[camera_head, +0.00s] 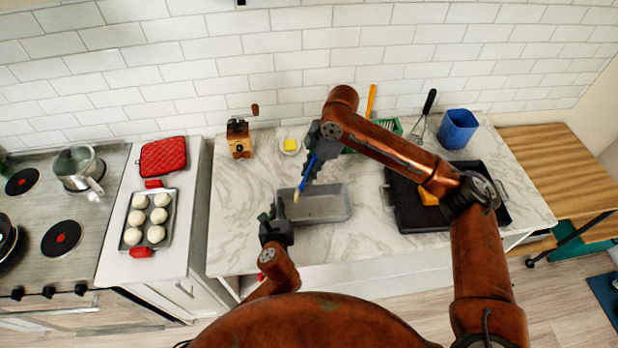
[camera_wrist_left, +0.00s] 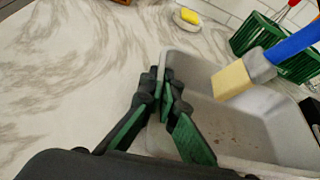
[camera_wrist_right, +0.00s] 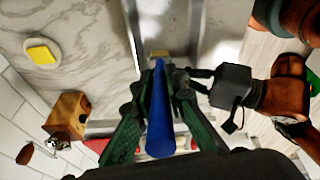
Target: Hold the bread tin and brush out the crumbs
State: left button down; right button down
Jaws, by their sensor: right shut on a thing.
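The grey bread tin (camera_head: 330,203) lies on the marble counter, its open top up. Small brown crumbs (camera_wrist_left: 258,136) show on its floor in the left wrist view. My left gripper (camera_head: 273,218) is at the tin's left end; its fingers (camera_wrist_left: 162,92) straddle the tin's wall, and I cannot tell whether they press on it. My right gripper (camera_head: 316,152) is shut on the blue handle of the brush (camera_head: 306,174), also seen in the right wrist view (camera_wrist_right: 159,125). The brush tilts down, its pale bristles (camera_wrist_left: 232,79) over the tin.
A butter dish (camera_head: 290,145) and coffee grinder (camera_head: 240,139) stand behind the tin. A green rack (camera_head: 388,125) is at the back, partly behind my right arm. A black tray (camera_head: 410,207) lies to the right, near a blue bin (camera_head: 458,128). Counter left of the tin is clear.

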jog(key=shift+r, duration=2.25)
jog(key=s+d, duration=0.2)
jog(key=d, duration=0.5)
notch_tip(320, 180, down, 9)
jog(key=shift+s+r, duration=0.15)
jog(key=shift+s, duration=0.05)
jog(key=shift+f, duration=0.75)
jog(key=a, duration=0.7)
jog(key=shift+s, duration=0.45)
